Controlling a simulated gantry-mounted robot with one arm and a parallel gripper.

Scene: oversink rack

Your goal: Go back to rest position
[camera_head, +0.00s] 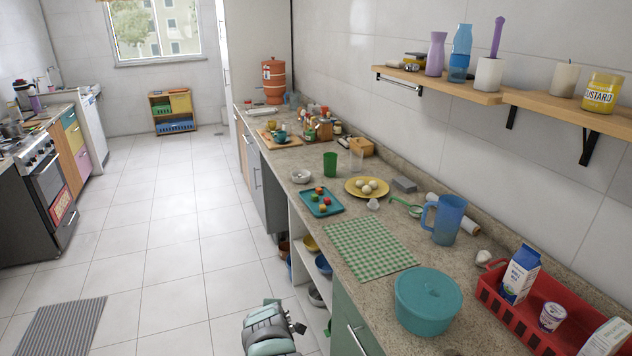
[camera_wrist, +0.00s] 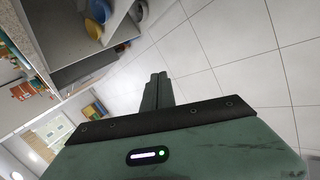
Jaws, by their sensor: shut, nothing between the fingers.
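My gripper (camera_wrist: 157,92) is shut and empty in the wrist view, its two dark green fingers pressed together over the white tiled floor (camera_wrist: 225,50). In the head view, my arm's end shows at the bottom middle, low beside the counter front and over the floor. The fingertips are hard to make out there. No task object is in contact with the gripper.
The stone counter (camera_head: 450,205) runs along the right, with a teal pot (camera_head: 428,302), green checked cloth (camera_head: 368,248) and red basket (camera_head: 522,335). Open shelves with bowls (camera_wrist: 100,12) are close beside the gripper. The floor at left is clear, apart from a striped mat (camera_head: 60,328).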

